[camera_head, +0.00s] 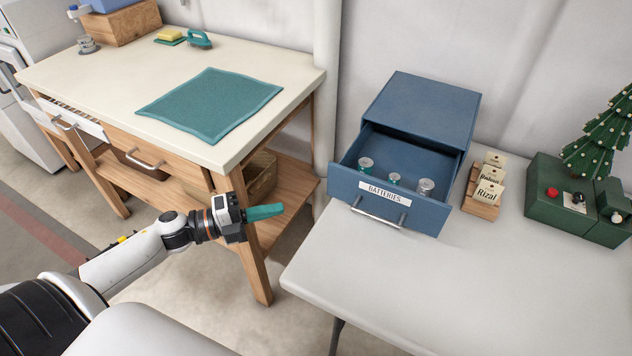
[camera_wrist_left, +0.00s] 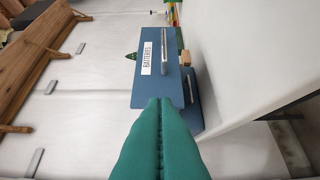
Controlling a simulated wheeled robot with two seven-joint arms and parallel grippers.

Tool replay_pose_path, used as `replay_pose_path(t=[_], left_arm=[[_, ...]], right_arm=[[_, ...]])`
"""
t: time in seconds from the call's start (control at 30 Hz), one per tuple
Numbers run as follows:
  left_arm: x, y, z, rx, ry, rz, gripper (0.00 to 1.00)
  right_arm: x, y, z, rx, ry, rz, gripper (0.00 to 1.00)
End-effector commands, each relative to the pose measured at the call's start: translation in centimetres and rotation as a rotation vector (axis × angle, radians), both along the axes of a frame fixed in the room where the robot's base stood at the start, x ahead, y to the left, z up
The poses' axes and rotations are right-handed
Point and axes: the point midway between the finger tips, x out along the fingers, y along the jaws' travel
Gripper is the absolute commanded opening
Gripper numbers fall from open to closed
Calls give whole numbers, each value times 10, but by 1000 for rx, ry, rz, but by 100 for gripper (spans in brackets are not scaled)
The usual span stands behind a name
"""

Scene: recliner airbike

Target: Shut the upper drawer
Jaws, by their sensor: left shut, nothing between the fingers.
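A blue drawer unit (camera_head: 424,108) stands at the back left of the white table. Its upper drawer (camera_head: 390,195), labelled "BATTERIES", is pulled out and has a silver bar handle (camera_head: 379,214). Several cans or batteries (camera_head: 394,178) stand inside the drawer. The drawer front also shows in the left wrist view (camera_wrist_left: 147,58), turned sideways. My left gripper (camera_head: 282,209) has green fingers, is shut and empty, and points at the drawer front from the left, with a gap between them. My right gripper is not in view.
The white table (camera_head: 480,290) has clear room in front of the drawer. A wooden card holder (camera_head: 482,200) and a green box (camera_head: 556,195) with a small tree stand to the right. A wooden workbench (camera_head: 262,72) with a teal mat (camera_head: 210,104) stands at the left.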

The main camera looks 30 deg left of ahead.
Motion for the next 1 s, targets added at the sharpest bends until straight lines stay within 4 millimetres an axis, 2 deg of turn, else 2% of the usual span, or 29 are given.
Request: replay_pose_path(t=[0.13, 0.37, 0.6, 1.0], left_arm=[[23, -24, 4, -4, -5, 0, 0], [57, -59, 4, -4, -3, 2, 0], [87, -58, 1, -3, 0, 4, 0], [94, -58, 0, -3, 2, 3, 0]], right_arm=[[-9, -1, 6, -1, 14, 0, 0], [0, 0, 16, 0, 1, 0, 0], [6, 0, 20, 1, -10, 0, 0], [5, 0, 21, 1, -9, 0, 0]])
